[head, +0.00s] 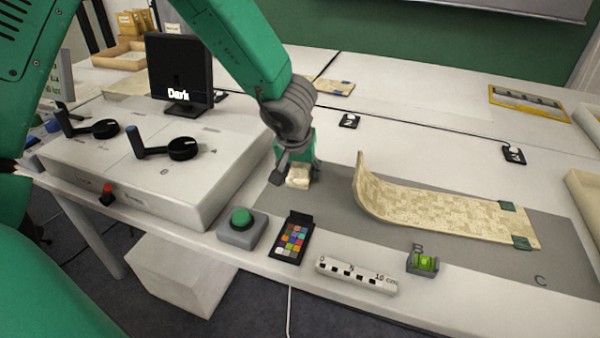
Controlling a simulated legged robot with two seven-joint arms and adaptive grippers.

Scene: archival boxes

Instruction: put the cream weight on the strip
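The cream weight (298,176) is a small pale block on the grey mat, left of the strip. My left gripper (291,175) points down right at the weight, with a dark finger along its left side. The gripper partly hides the weight, and I cannot tell whether the fingers grip it. The strip (430,207) is a long, cream patterned sheet on the mat. Its left end curls up off the mat, and its right end lies flat with green pieces (523,242) at the corners. My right gripper is not in view.
A grey console with black knobs (183,149) stands left of the mat (335,205). A green button box (241,228), colour chart (292,238), scale bar (356,275) and level vial (423,263) line the front edge. A yellow frame (497,91) lies at the back right.

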